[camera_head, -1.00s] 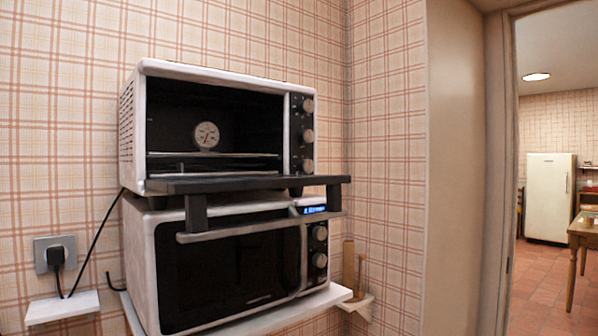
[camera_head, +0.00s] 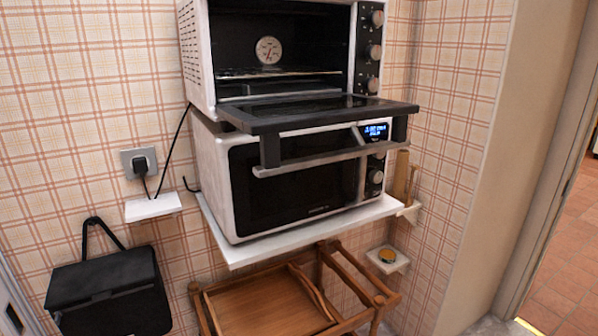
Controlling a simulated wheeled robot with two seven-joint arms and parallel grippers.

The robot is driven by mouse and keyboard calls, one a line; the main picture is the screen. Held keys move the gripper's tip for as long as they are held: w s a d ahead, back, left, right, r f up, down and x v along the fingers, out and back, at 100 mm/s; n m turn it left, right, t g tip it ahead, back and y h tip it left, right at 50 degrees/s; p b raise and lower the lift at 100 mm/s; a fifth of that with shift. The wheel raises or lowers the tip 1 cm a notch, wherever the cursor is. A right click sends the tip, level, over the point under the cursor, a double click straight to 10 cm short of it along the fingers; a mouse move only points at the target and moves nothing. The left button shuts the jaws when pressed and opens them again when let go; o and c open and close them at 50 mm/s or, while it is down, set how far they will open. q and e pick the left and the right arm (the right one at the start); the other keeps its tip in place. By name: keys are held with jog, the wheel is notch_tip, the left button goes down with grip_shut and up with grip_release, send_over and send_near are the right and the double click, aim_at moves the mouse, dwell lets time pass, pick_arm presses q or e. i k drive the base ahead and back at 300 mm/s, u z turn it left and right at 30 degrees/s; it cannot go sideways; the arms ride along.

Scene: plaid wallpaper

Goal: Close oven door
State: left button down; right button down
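The upper oven (camera_head: 197,70) is white with a dark, empty-looking cavity, a round dial gauge and a rack inside. Its black door (camera_head: 300,110) is folded down open, lying about level and sticking out toward me. The door's grey bar handle (camera_head: 320,159) hangs below its front edge, in front of the appliance underneath. Knobs (camera_head: 376,52) line the oven's right side. Neither of my grippers shows in the head view.
A white microwave-like appliance (camera_head: 222,185) with a lit blue display stands below on a white wall shelf (camera_head: 240,253). Under it is a wooden tray stand (camera_head: 262,305). A black bag (camera_head: 112,290) hangs at lower left. A small wall shelf (camera_head: 150,207) sits below a plugged outlet. A doorway opens at right.

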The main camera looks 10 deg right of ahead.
aim_at(260, 125)
jog(key=u, duration=0.75)
jog(key=i, duration=0.7)
jog(key=z, duration=0.05)
